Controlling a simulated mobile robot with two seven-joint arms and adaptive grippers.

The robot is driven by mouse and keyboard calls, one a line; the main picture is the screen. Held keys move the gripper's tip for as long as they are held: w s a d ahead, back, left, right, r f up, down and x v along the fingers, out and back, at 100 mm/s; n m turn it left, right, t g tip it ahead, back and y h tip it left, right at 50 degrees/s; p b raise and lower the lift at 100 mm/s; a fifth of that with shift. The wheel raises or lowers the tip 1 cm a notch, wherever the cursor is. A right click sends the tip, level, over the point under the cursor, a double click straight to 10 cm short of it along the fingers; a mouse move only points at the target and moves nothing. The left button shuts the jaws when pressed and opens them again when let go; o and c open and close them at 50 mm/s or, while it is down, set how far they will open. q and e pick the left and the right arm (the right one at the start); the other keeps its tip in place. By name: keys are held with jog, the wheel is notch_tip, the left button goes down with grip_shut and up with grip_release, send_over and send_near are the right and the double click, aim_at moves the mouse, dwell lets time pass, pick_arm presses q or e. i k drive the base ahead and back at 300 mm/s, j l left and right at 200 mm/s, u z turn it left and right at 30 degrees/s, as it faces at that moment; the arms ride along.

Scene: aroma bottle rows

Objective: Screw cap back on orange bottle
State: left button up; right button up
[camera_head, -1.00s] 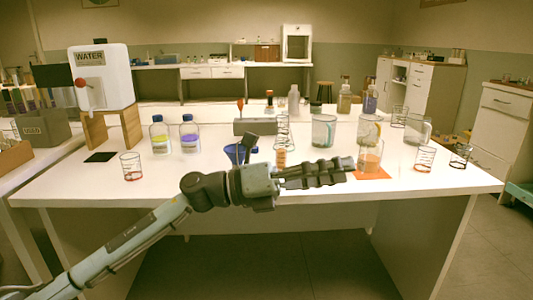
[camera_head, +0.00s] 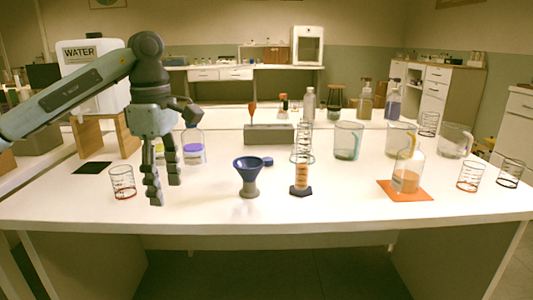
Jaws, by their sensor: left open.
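A clear glass bottle (camera_head: 406,180) with orange liquid in its lower part stands upright on an orange mat (camera_head: 424,194) at the right of the table. No cap shows on it. A small round blue piece that looks like a cap (camera_head: 267,161) lies behind the blue funnel (camera_head: 248,170) near the middle. My left gripper (camera_head: 165,194) is open and empty, its fingers pointing down at the left of the table. It is well to the left of the cap and the bottle. It partly hides a bottle with yellow liquid. My right gripper is not in view.
A graduated cylinder (camera_head: 302,176) with orange liquid stands between funnel and bottle. A purple-liquid bottle (camera_head: 194,154) stands right of my left gripper, and a small beaker (camera_head: 123,184) left of it. Beakers (camera_head: 348,142) stand at back right. The front table strip is mostly clear.

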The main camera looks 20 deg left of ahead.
aim_at(410, 162)
jog(key=i+j+z, duration=0.25)
jog(key=i, duration=0.2)
jog(key=i+j+z, duration=0.25)
jog(key=i, duration=0.25)
jog(key=l, duration=0.1)
